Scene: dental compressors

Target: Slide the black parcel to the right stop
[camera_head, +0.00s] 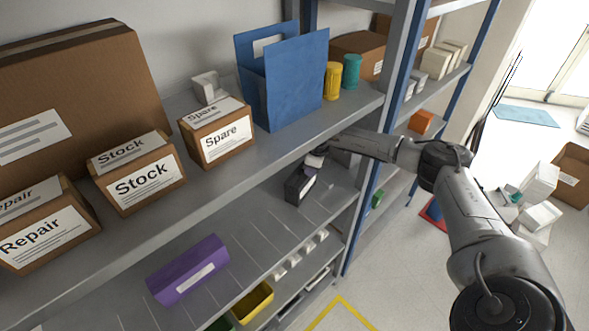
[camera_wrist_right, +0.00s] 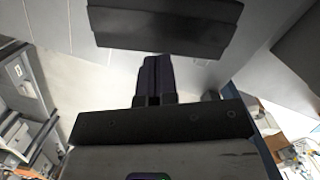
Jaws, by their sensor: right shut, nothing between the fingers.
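The black parcel (camera_head: 297,188) lies on the middle shelf (camera_head: 235,225), below and to the right of the blue holder, with a pale label on its side. It is also the dark block at the top of the right wrist view (camera_wrist_right: 165,28). My right gripper (camera_head: 316,158) is at the parcel's far upper end, reaching in from the right under the upper shelf. Its fingers (camera_wrist_right: 155,72) are shut together and empty, pointing at the parcel; I cannot tell whether they touch it. I cannot make out the right stop. My left gripper is not in view.
A purple parcel (camera_head: 188,268) lies on the same shelf to the left. The upper shelf carries Stock (camera_head: 140,185) and Spare (camera_head: 225,140) boxes and a blue holder (camera_head: 290,85). Grey uprights bound the shelf at right. Bare shelf lies between the two parcels.

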